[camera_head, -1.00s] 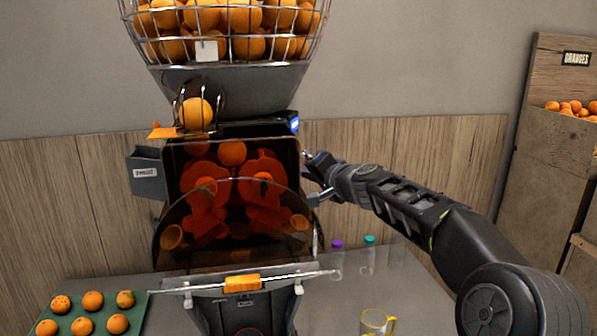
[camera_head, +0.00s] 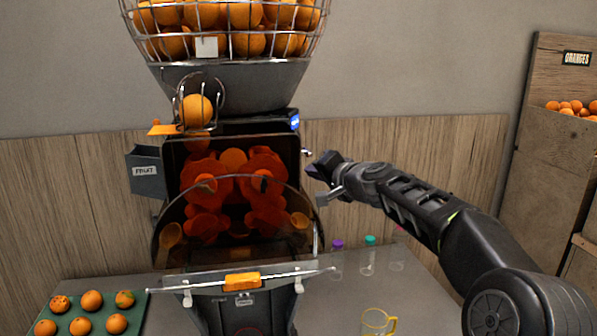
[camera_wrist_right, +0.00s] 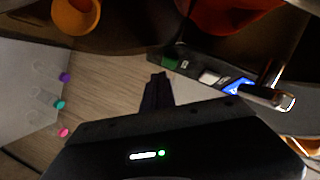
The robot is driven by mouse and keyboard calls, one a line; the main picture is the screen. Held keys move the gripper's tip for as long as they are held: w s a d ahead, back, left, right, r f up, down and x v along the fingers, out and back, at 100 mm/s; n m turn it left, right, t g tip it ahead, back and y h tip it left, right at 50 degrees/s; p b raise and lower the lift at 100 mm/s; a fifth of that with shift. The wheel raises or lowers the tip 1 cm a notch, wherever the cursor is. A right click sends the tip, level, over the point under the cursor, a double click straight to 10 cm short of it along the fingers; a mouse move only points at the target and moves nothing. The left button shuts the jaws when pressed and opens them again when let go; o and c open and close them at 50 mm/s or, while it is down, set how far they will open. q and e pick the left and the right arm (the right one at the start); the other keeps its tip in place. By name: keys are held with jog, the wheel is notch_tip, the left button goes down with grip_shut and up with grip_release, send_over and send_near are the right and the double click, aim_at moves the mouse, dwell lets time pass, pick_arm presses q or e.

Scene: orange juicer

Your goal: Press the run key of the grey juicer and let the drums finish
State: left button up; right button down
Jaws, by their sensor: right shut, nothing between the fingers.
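The grey juicer (camera_head: 232,86) stands on the counter, with a wire basket of oranges on top. Its orange drums (camera_head: 266,196) show behind the dark see-through cover, with an orange (camera_head: 233,159) between them at the top. A blue-lit display (camera_head: 295,121) sits at its upper right side. My right gripper (camera_head: 314,168) is shut and empty, just right of the juicer and apart from it. In the right wrist view, a side panel carries a green key (camera_wrist_right: 170,62), a white key (camera_wrist_right: 209,76) and the blue display (camera_wrist_right: 238,87). The shut fingertips (camera_wrist_right: 160,77) show near the green key. My left gripper is out of view.
A green tray of oranges (camera_head: 142,312) lies at the left. A yellow-handled glass jug (camera_head: 377,323) and several capped bottles (camera_head: 369,256) stand on the counter at the right. A wooden orange crate (camera_head: 562,135) stands at the far right. An orange (camera_head: 195,110) sits in the feed ring.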

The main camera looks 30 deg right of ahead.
jog(key=s+d+b, duration=0.3)
jog(key=shift+s+d, duration=0.15)
jog(key=shift+s, duration=0.25)
dwell(0.3)
dwell(0.7)
